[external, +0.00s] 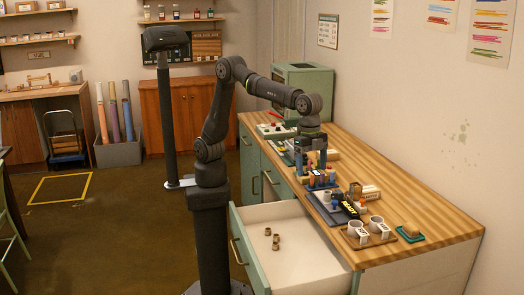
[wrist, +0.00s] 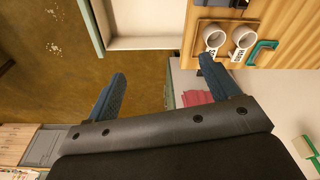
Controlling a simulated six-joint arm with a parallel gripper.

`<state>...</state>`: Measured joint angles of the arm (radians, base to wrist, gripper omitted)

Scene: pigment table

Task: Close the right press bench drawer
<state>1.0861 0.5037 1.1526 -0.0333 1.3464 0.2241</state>
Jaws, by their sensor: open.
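The right press bench drawer (external: 300,228) is pulled well out at the near end of the wooden-topped bench. Its green front (external: 247,252) with a handle faces left, and its pale inside holds a few small brown pieces. In the wrist view part of the white drawer inside (wrist: 147,18) shows at the top, with a green edge on its left. My gripper (external: 311,168) hangs over the bench top, beyond the drawer and apart from it. In the wrist view my gripper (wrist: 163,70) has its two blue fingers spread, with nothing between them.
A tray with two white cups (external: 367,230) stands on the bench top by the drawer. A green cabinet (external: 303,88) stands at the far end. The floor left of the drawer is mostly clear.

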